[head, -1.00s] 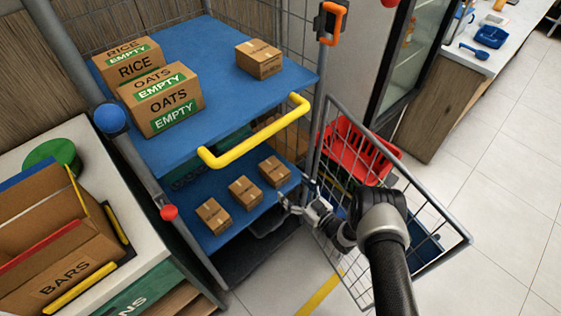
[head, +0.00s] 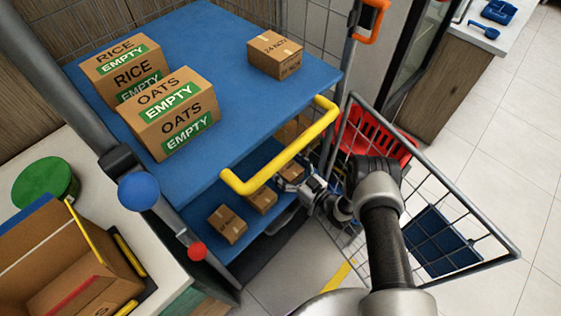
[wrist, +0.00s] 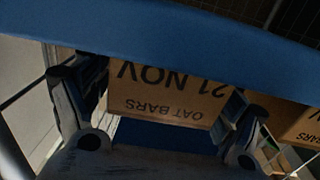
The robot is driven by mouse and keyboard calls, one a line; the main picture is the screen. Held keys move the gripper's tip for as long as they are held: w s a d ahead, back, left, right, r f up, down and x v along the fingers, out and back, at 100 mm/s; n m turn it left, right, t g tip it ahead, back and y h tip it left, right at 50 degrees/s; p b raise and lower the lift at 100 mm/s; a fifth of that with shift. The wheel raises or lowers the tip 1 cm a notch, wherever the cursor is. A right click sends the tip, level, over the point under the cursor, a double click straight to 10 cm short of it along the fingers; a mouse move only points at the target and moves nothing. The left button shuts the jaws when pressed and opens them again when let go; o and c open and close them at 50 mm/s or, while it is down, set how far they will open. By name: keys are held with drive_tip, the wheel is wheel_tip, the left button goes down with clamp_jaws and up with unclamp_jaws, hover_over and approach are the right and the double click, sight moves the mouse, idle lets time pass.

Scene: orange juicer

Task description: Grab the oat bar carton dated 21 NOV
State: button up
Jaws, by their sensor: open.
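The oat bar carton dated 21 NOV (wrist: 170,92) fills the middle of the wrist view, its print upside down. My gripper (wrist: 168,98) is open, one finger at each side of this carton. I cannot tell whether either finger touches it. In the head view my gripper (head: 291,185) is at the front of the lower blue shelf (head: 208,248), under the yellow handle. The carton at its tips is mostly hidden there by the handle and gripper. Another carton (head: 262,200) and a further one (head: 227,225) stand to its left.
The upper blue shelf (head: 215,60) overhangs the lower one. It holds a 24 NOV carton (head: 275,56) and RICE and OATS boxes marked EMPTY. The yellow handle (head: 285,150) crosses above my gripper. An open wire door (head: 470,200) stands right, near a red basket (head: 375,135).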

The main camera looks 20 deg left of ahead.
drive_tip(key=shift+w+a, duration=0.1)
drive_tip(key=shift+a, duration=0.2)
drive_tip(key=shift+d, duration=0.15)
drive_tip(key=shift+c, duration=0.5)
drive_tip(key=c, duration=1.2)
drive_tip(key=shift+o, duration=0.2)
drive_tip(key=shift+r, duration=0.1)
